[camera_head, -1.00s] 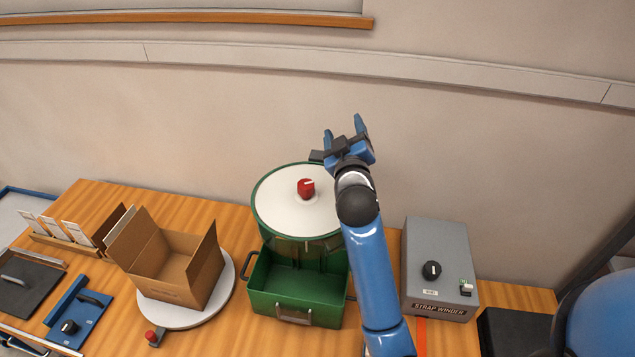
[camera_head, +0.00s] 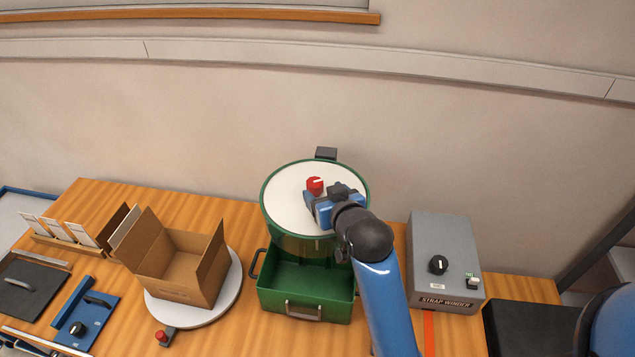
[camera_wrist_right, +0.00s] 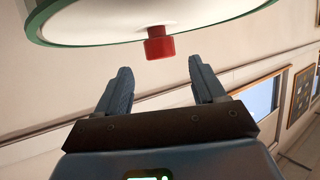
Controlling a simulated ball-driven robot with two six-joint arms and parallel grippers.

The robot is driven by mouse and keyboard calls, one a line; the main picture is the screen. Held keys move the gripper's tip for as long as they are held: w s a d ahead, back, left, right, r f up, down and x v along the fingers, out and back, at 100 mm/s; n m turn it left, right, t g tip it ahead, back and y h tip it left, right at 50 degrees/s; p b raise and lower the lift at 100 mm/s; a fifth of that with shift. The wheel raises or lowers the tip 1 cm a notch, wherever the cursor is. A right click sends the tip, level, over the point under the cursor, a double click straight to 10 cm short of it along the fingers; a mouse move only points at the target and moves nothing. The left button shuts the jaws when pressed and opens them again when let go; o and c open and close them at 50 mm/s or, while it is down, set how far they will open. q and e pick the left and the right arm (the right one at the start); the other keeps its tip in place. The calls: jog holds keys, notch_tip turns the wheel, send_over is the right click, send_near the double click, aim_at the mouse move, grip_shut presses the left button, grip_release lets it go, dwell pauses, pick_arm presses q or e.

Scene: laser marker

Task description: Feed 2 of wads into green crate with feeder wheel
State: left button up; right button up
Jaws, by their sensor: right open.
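The feeder wheel (camera_head: 290,204) is a white disc with a green rim, standing behind and above the green crate (camera_head: 304,306). A red knob (camera_head: 315,185) sits at its middle and also shows in the right wrist view (camera_wrist_right: 159,47). My right gripper (camera_head: 312,202) is over the wheel, close to the knob. In the right wrist view its two blue fingers (camera_wrist_right: 158,82) are apart, with the knob just beyond the tips and nothing between them. The visible part of the crate's floor is bare. I cannot make out any wads. My left gripper is not in view.
A grey strap winder (camera_head: 440,255) stands right of the crate. An open cardboard box (camera_head: 180,275) sits on a round white turntable (camera_head: 234,290) to the left. A dark block (camera_head: 326,153) shows behind the wheel.

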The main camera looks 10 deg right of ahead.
aim_at(317, 187)
jog(key=p+x, duration=0.1)
jog(key=x, duration=0.2)
jog(key=shift+w+a, duration=0.1)
jog(key=shift+w, duration=0.35)
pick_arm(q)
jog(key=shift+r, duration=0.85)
pick_arm(e)
jog(key=shift+x, duration=0.9)
jog(key=shift+f, duration=0.1)
